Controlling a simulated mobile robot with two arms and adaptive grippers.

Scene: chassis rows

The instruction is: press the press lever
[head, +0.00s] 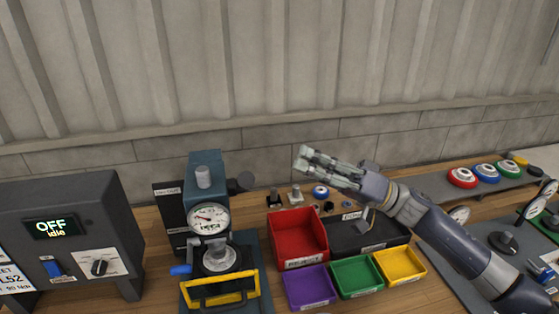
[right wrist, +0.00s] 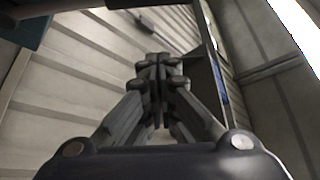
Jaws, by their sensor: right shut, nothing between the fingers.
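The press (head: 205,168) is a teal column on the bench at left centre in the head view, with a round gauge (head: 208,219) on its front. A dark knob (head: 245,181) sticks out on the right of its head, and a blue handle (head: 181,269) on the left lower down. I cannot tell for sure which is the press lever. My right gripper (head: 301,158) is shut and empty, raised to the right of the press and apart from it, fingers pointing left. Its closed fingertips show in the right wrist view (right wrist: 160,68). My left gripper is not in view.
A yellow guard frame (head: 222,301) stands before the press. Red (head: 287,250), purple (head: 309,302), green (head: 356,292) and yellow (head: 414,276) bins lie below my right arm. A dark box (head: 72,216) reading OFF stands at left. A wall closes the back.

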